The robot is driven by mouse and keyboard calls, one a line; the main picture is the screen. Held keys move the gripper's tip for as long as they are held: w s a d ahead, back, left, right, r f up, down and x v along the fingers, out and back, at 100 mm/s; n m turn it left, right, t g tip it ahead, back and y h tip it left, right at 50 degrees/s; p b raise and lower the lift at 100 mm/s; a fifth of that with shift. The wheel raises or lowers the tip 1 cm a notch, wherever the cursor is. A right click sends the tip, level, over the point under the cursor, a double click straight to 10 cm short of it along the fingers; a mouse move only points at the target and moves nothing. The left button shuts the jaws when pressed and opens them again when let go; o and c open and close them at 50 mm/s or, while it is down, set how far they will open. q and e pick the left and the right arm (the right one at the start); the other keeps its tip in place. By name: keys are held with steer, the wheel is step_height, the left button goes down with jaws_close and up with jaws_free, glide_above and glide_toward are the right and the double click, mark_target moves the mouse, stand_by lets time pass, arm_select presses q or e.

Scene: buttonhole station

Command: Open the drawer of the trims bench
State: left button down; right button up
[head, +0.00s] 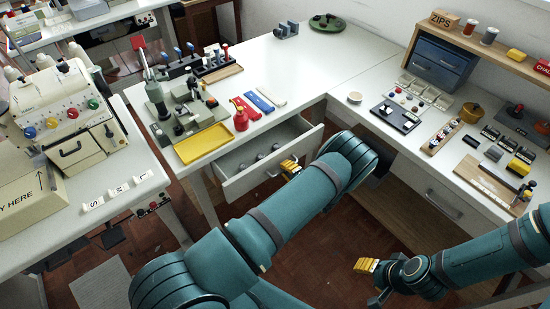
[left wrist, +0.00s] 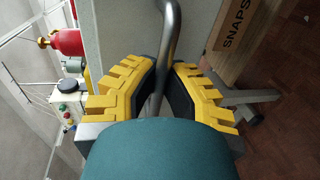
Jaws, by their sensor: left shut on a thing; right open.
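The drawer (head: 238,186) of the white bench (head: 295,62) stands pulled out, with several grey round items visible inside. Its metal bar handle (left wrist: 171,25) runs between the yellow fingers of my left gripper (left wrist: 162,88) in the left wrist view. My right gripper (head: 370,282) is open and empty, low over the floor and away from the drawer.
A second drawer (head: 430,190) in the right-hand bench is shut. A yellow tray (head: 203,145) and a red bottle (head: 240,118) stand on the bench top near the open drawer. A wooden box marked SNAPS (left wrist: 236,40) shows beside the handle. Brown floor lies below.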

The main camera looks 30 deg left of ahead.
arm_select(q)
steer(key=f+v, duration=0.1)
steer(key=v, duration=0.7)
steer(key=shift+d+f+b, duration=0.35)
steer(key=shift+d+b, duration=0.05)
steer(key=shift+s, duration=0.15)
steer(key=c, duration=1)
jaws_free()
steer(key=v, duration=0.7)
steer(key=shift+s+d+r, duration=0.1)
steer(key=shift+d, duration=0.15)
